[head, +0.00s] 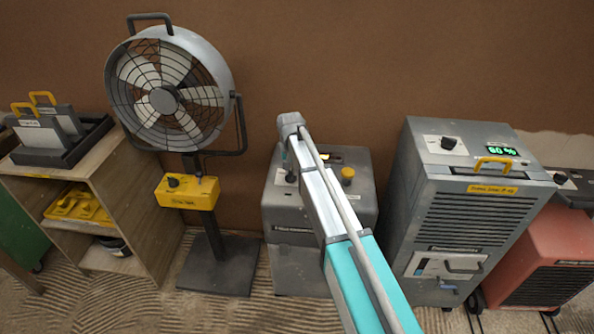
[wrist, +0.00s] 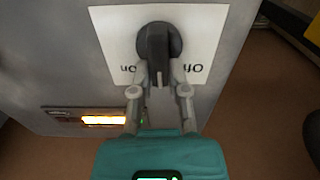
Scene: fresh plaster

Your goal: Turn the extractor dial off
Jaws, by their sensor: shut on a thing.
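The extractor dial (wrist: 155,42) is a black knob with a long bar grip on a white plate (wrist: 115,28). The plate reads "Off" at right and "on" at left, upside down in the wrist view. The bar lies nearly straight down that picture, between the two words. My gripper (wrist: 159,74) is shut on the bar, one finger on each side. In the head view the dial (head: 291,177) shows small on the grey extractor unit (head: 290,215), partly behind my arm.
An amber lit strip (wrist: 103,120) is on the unit near the dial. A yellow knob (head: 347,174) stands on its right. A fan (head: 165,100) with a yellow control box (head: 187,191) is at left, and a tall grey machine (head: 420,180) at right.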

